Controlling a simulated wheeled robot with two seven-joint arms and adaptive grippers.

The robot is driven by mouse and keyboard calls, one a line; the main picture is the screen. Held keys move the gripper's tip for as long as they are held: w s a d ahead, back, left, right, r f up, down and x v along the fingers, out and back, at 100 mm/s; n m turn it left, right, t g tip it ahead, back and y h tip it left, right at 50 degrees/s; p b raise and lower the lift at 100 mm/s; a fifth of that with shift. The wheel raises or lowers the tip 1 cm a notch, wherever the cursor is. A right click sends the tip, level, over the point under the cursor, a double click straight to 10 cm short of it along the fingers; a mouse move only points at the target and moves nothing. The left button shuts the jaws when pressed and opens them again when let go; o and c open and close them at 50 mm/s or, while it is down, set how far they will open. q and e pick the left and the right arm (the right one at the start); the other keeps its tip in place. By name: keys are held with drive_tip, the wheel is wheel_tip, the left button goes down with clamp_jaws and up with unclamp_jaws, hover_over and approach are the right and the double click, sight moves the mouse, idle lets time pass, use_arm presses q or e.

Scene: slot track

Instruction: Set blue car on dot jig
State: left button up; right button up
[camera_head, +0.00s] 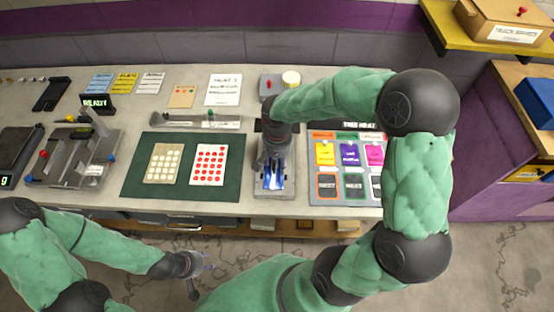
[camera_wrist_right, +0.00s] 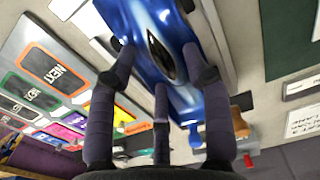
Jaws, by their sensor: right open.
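The blue car (camera_head: 274,178) lies on a grey stand (camera_head: 274,194) near the front of the table, which may be the dot jig. My right gripper (camera_head: 273,160) is over the car and hides its rear part in the head view. In the right wrist view, the glossy blue car (camera_wrist_right: 150,40) is close by, and the open right gripper's (camera_wrist_right: 160,85) fingers are spread around it. Whether they touch it I cannot tell. My left gripper (camera_head: 196,268) is low in front of the table, away from the car, and too small to read.
A green mat (camera_head: 132,178) with two dotted cards is left of the stand. A grey board (camera_head: 330,196) with coloured cards and framed squares is close on its right. A grey fixture (camera_head: 75,160) stands at the left.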

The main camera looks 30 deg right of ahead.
sight(277, 162)
drive_tip(key=shift+r, duration=0.3)
wheel_tip(277, 162, up, 12)
drive_tip(key=p, duration=0.4)
drive_tip(key=shift+r, duration=0.2)
